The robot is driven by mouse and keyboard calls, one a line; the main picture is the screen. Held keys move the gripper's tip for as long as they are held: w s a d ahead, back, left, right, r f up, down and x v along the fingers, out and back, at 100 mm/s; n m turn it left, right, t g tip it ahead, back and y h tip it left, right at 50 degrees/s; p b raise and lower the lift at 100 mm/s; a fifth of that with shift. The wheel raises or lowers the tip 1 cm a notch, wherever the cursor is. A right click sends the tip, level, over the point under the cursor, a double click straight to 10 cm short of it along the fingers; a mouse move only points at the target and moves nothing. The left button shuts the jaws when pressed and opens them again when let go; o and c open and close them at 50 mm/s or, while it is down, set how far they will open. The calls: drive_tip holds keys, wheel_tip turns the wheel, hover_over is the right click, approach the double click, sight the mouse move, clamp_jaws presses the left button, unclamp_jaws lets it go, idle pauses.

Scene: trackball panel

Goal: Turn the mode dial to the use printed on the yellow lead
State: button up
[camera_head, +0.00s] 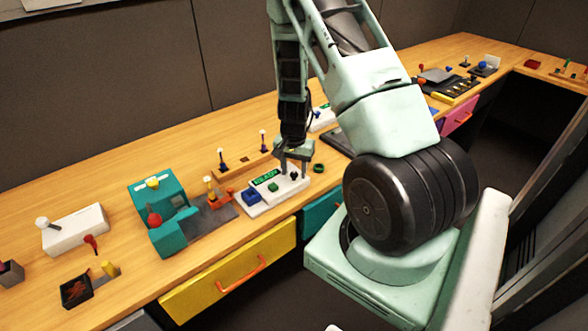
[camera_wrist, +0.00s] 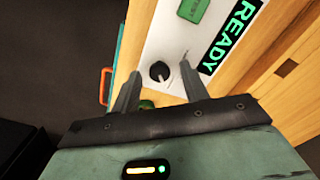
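The white panel (camera_head: 262,206) shows a lit green READY display (camera_head: 266,178), which also appears in the wrist view (camera_wrist: 230,38). A round black dial (camera_wrist: 160,71) with a pale mark sits on this panel. My gripper (camera_head: 294,170) is over the panel's right end, pointing down. In the wrist view my gripper's two fingers (camera_wrist: 160,64) are apart, one on each side of the dial, with gaps between. Whether the tips reach down to the dial's height is unclear. The yellow lead and its print cannot be made out. The dial's setting labels cannot be read.
A green button (camera_wrist: 193,10) and a blue block (camera_head: 251,196) are on the same panel. A green ring (camera_head: 318,168) lies right of it. A teal machine (camera_head: 160,205) stands left. A yellow drawer (camera_head: 230,270) is below the wooden counter's edge.

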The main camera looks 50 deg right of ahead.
sight(294, 173)
wheel_tip(294, 173, up, 17)
drive_tip(key=shift+r, duration=0.2)
idle(0.4)
idle(0.5)
